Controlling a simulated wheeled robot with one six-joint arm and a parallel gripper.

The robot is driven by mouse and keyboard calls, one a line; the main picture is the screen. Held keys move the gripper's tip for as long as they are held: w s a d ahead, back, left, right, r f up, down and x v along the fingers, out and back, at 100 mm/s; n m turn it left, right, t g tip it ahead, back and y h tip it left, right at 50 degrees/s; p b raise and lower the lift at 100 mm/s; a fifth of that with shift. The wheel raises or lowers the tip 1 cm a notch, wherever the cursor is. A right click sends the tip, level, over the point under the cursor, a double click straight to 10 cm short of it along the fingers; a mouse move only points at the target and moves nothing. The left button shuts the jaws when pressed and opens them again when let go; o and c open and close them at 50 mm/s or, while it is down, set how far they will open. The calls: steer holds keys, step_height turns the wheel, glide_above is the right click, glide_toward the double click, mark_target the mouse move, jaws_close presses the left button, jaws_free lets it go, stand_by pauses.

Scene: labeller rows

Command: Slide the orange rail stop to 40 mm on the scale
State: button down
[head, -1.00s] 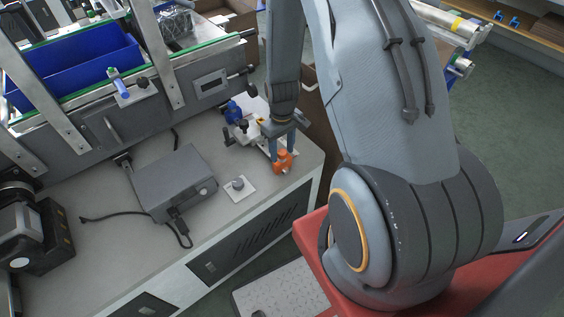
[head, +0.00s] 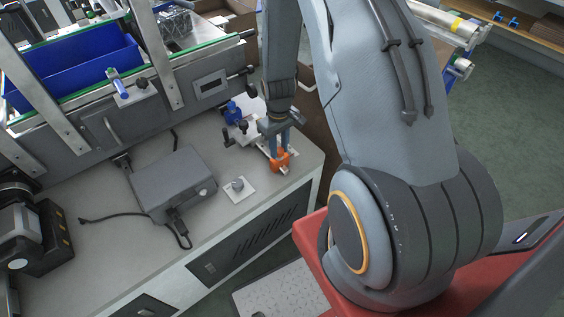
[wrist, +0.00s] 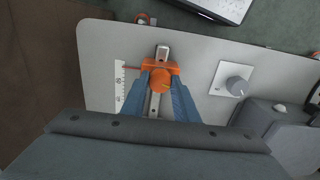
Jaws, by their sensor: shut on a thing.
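The orange rail stop (head: 280,164) sits on a short metal rail near the right end of the grey bench. In the wrist view the stop (wrist: 161,79) has a round knob on top, and the silver rail (wrist: 163,52) shows beyond it. A white scale (wrist: 120,85) with dark marks runs along the rail's left side; its numbers are too small to read surely. A thin pointer reaches from the stop towards the scale. My gripper (head: 279,150) points down with its blue fingers shut on the stop. It also shows in the wrist view (wrist: 160,88).
A white plate with a grey knob (head: 238,186) lies left of the rail, and a grey box with a cable (head: 173,182) stands further left. A blue and white fixture (head: 236,118) is behind the rail. The bench edge is close on the right.

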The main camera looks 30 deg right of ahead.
steer(key=shift+w+a+b, duration=0.2)
steer(key=shift+w+b, duration=0.1)
steer(key=shift+w, duration=1)
steer(key=c, duration=1.3)
jaws_free()
steer(key=s+a+r+b, duration=0.1)
steer(key=s+a+r, duration=0.15)
steer(key=r, duration=0.55)
steer(key=s+a+r, duration=0.2)
steer(key=s+r, duration=0.1)
steer(key=r, duration=0.6)
steer(key=s+a+r+m, duration=0.1)
steer(key=s+a+r, duration=0.1)
steer(key=s, duration=0.3)
steer(key=s+a+r+m, duration=0.1)
steer(key=s+a+r, duration=0.1)
steer(key=s+r, duration=0.2)
steer(key=shift+s+a+r+t, duration=0.3)
steer(key=shift+s+r+t, duration=0.1)
steer(key=shift+s, duration=0.4)
